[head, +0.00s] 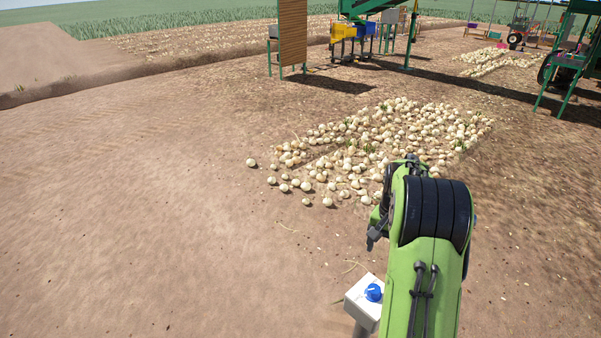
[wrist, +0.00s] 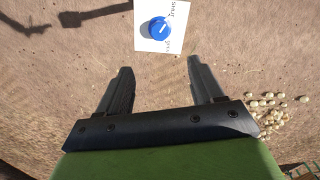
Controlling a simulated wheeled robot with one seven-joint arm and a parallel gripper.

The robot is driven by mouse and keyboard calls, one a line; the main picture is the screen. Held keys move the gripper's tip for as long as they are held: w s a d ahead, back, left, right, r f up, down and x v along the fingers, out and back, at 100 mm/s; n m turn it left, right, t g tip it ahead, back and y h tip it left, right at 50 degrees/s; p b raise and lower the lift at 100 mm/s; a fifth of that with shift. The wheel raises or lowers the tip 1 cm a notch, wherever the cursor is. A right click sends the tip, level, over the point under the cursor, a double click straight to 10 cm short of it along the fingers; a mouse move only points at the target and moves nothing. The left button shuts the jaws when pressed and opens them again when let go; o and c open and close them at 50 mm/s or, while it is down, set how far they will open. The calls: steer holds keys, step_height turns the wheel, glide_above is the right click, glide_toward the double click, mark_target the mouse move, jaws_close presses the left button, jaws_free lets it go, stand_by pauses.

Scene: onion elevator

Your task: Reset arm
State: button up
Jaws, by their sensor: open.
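My green arm reaches up from the bottom right in the head view, and its gripper end is mostly hidden there. In the wrist view my gripper (wrist: 160,85) is open, with two dark fingers apart and nothing between them. A white box with a blue knob (head: 373,292) stands on a post beside my arm in the head view. In the wrist view the blue knob (wrist: 159,29) sits on the white panel (wrist: 145,44), beyond the fingertips and apart from them. The panel has printed lettering, partly readable as "SHUT" on its upper right.
A large patch of onions (head: 390,140) lies on the soil ahead. A wooden board on legs (head: 293,32), yellow bins (head: 342,31) and blue bins (head: 366,28) stand behind it. Green machinery (head: 570,60) is at the far right. The soil at left is open.

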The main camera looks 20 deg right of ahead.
steer(key=s+a+r+n+t, duration=0.1)
steer(key=s+a+r+n, duration=0.1)
steer(key=a+r, duration=0.45)
steer(key=s+a+r+n+t, duration=0.1)
steer(key=s+a+r+n, duration=0.15)
steer(key=a+r, duration=0.45)
steer(key=s+a+n+t, duration=0.3)
steer(key=s+a+n, duration=0.3)
steer(key=s+a, duration=0.6)
steer(key=s, duration=0.3)
steer(key=shift+s+a+r+t, duration=0.15)
steer(key=shift+s+a+t, duration=0.15)
steer(key=shift+s+a, duration=0.05)
steer(key=shift+n, duration=0.25)
